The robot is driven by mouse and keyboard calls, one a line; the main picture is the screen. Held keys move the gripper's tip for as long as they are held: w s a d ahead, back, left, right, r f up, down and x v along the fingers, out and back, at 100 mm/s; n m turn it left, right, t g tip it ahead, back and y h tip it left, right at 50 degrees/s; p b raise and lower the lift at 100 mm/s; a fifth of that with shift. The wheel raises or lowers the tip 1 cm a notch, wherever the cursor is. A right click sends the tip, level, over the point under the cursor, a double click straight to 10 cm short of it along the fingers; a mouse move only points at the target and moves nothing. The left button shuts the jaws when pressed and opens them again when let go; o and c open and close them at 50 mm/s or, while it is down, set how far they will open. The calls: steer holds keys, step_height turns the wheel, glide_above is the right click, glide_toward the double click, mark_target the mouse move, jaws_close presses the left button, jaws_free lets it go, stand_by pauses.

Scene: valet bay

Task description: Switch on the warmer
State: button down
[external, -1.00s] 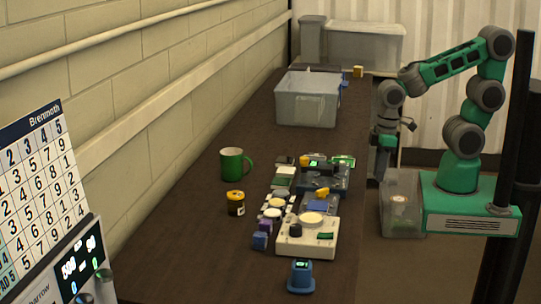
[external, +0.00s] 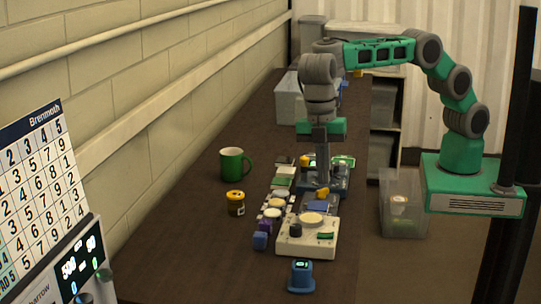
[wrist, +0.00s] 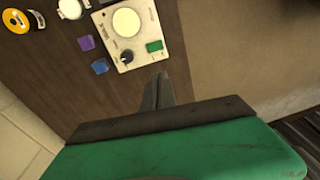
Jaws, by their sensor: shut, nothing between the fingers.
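The white unit that looks like the warmer (external: 289,244) sits on the dark bench. In the wrist view the unit (wrist: 112,25) shows at the top, with the knob (wrist: 126,57) and the green switch (wrist: 154,46) facing me. My gripper (external: 323,184) points down, shut and empty, behind the unit in the external view. Its fingertips (wrist: 158,78) show just below the unit's edge in the wrist view, apart from the switch. The switch's position is unclear.
A dark blue-grey device (external: 338,190) stands behind the white unit, near my gripper. Small blocks and discs lie left, including a purple block (external: 265,226).

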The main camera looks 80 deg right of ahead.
mark_target(331, 234)
steer(key=shift+s+d+f+n+h, duration=0.15)
steer(key=shift+s+d+n, duration=0.05)
steer(key=shift+d, duration=0.2)
steer(key=shift+s+d+f+n+h, duration=0.15)
steer(key=shift+d+n, duration=0.05)
steer(key=shift+d, duration=0.2)
steer(key=shift+f, duration=0.1)
steer(key=f+b, duration=0.2)
steer(key=f, duration=0.2)
steer(key=s+f+b, duration=0.1)
steer(key=f+b, duration=0.1)
steer(key=f, duration=0.3)
steer(key=f+b, duration=0.2)
steer(key=f, duration=0.2)
steer(key=shift+s+f+b, duration=0.3)
steer(key=shift+f, duration=0.1)
steer(key=shift+s+f+b, duration=0.15)
steer(key=shift+f+b, duration=0.1)
steer(key=shift+b, duration=0.05)
